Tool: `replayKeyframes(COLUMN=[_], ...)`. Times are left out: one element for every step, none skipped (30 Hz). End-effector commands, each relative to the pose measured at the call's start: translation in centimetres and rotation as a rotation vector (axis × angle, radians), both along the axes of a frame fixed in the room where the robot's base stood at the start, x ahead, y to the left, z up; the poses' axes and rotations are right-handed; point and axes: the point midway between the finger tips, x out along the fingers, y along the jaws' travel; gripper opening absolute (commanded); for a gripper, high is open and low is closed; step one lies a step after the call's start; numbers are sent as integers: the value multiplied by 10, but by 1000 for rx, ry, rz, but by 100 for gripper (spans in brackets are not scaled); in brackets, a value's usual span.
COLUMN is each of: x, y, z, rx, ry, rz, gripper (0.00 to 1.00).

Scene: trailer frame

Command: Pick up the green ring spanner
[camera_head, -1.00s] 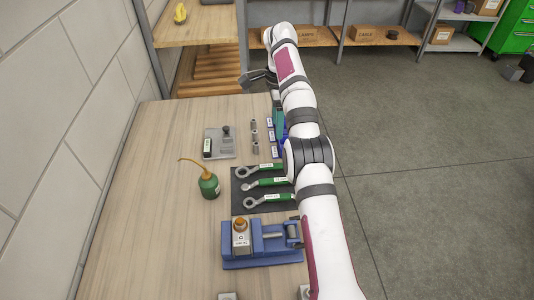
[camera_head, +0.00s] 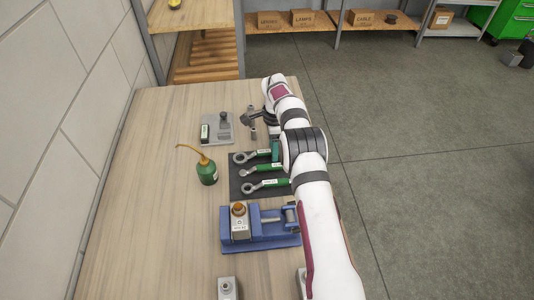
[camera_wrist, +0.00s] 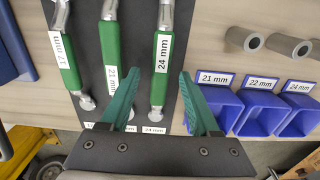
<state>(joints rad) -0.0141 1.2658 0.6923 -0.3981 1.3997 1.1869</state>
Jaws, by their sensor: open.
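Three green-handled spanners lie side by side on a dark mat (camera_head: 236,190). The farthest, labelled 24 mm in the wrist view (camera_wrist: 161,82), has a large ring end in the head view (camera_head: 240,158). The middle spanner (camera_head: 247,171) is labelled 21 mm (camera_wrist: 110,45), and the nearest (camera_head: 251,188) is labelled 17 mm (camera_wrist: 66,62). My gripper (camera_wrist: 160,74) is open, its two green fingers on either side of the 24 mm handle in the picture. I cannot tell its height above the handle. In the head view my arm hides the handle ends.
A blue vise (camera_head: 262,240) stands nearer, a green oil can (camera_head: 207,172) to the left, and a grey plate fixture (camera_head: 216,130) beyond. Blue bins (camera_wrist: 260,112) and grey sleeves (camera_wrist: 290,46) lie beside the mat. The left bench top is clear.

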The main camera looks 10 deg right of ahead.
Motion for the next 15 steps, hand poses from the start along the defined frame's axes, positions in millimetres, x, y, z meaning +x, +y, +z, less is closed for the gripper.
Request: replayKeyframes(x=[0, 0, 0, 0, 0, 0, 0, 0, 0, 0, 0, 0, 0, 0, 0], y=[0, 0, 0, 0, 0, 0, 0, 0, 0, 0, 0, 0, 0, 0, 0], z=[0, 0, 0, 0, 0, 1, 1, 0, 1, 1, 1, 1, 1, 1, 1], rx=[0, 0, 0, 0, 0, 0, 0, 0, 0, 0, 0, 0, 0, 0, 0], ry=[-1, -1, -1, 0, 0, 0, 0, 0, 0, 0, 0, 0, 0, 0, 0], rz=[0, 0, 0, 0, 0, 0, 0, 0, 0, 0, 0, 0, 0, 0, 0], gripper=[62, 62, 62, 62, 59, 52, 46, 41, 34, 28, 23, 16, 10, 5, 0])
